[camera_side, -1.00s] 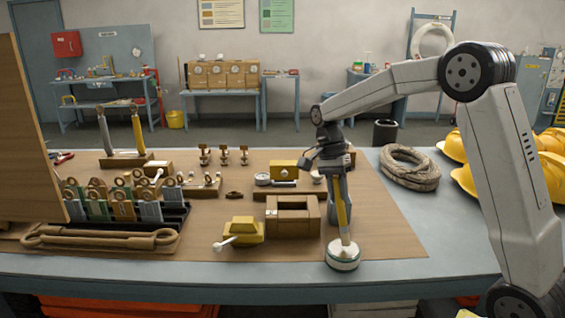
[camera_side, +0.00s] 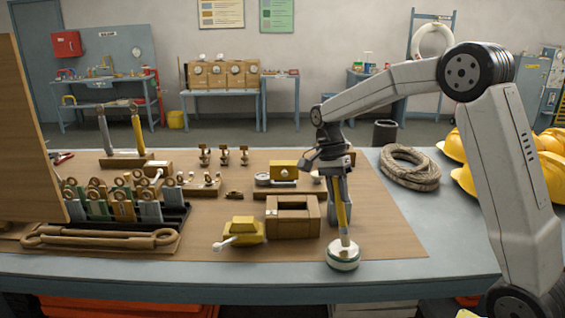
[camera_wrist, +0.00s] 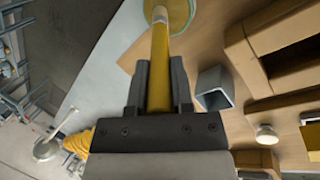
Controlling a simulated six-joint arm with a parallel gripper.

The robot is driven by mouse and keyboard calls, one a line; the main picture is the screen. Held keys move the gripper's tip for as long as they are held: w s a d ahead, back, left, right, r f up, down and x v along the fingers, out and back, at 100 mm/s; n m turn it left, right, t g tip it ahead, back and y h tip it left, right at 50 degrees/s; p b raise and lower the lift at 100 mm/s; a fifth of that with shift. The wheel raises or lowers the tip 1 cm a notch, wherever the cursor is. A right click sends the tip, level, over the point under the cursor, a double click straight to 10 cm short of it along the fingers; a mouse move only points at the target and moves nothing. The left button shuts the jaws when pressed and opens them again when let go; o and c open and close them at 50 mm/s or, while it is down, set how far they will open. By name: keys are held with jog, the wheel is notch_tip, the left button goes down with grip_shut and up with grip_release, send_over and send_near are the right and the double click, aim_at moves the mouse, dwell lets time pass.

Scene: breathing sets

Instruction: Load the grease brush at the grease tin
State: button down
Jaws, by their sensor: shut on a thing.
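My gripper (camera_side: 340,172) is shut on the yellow handle of the grease brush (camera_side: 342,216) and points down. The brush is close to upright, and its grey lower end meets the top of the grease tin (camera_side: 343,261). The tin is round and whitish with a green band, near the front edge of the brown mat. The bristles are hidden, so I cannot tell how deep they sit. In the wrist view the brush handle (camera_wrist: 159,65) runs up from between the fingers to the tin (camera_wrist: 187,12) at the top edge.
A grey square tube (camera_wrist: 214,88) stands close beside the gripper. A wooden open box (camera_side: 293,228) and a yellow block with a white-tipped lever (camera_side: 243,230) stand left of the tin. A rope coil (camera_side: 410,168) lies to the right. The mat's front right area is bare.

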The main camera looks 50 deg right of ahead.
jog(key=shift+f, duration=0.55)
dwell(1.0)
jog(key=shift+r, duration=3.55)
